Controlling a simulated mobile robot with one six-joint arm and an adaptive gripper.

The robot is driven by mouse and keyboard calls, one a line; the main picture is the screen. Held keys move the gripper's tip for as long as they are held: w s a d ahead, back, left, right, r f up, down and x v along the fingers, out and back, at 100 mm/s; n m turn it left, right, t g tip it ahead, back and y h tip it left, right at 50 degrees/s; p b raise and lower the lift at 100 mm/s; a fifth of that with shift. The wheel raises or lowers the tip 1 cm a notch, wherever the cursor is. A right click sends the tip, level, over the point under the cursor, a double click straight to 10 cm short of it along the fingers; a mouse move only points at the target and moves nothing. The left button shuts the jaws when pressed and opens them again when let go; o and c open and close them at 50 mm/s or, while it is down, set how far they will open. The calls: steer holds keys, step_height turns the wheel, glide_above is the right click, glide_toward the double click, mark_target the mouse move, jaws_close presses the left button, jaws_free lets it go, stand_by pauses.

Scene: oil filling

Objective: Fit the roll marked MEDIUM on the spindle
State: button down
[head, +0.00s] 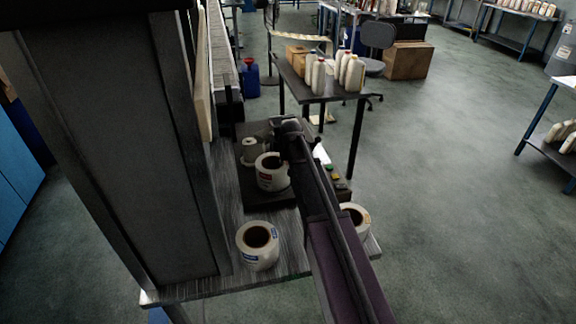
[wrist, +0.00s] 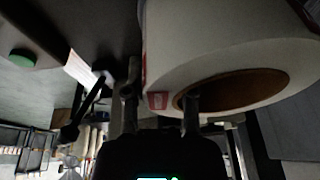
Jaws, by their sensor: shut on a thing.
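A white roll with a red label (head: 272,174) is at the dark machine on the bench. It fills the upper right of the wrist view (wrist: 225,55). My gripper (wrist: 160,96) is shut on its wall, one finger inside the brown core and one outside. A pale upright piece (head: 251,150), perhaps the spindle, stands on the machine just behind and left of the roll. I cannot tell whether the held roll touches the machine. A blue-labelled roll (head: 257,246) stands on the bench in front. Another roll (head: 355,216) is partly behind my arm. The label words are unreadable.
The grey bench (head: 215,282) has little free room around the rolls. Green and yellow buttons (head: 335,175) are right of the machine. Beyond it is a dark table (head: 325,94) with several white bottles. Open floor lies to the right.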

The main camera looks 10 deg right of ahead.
steer(key=shift+f, duration=0.1)
stand_by(0.6)
steer(key=shift+c, duration=1.8)
jaws_free()
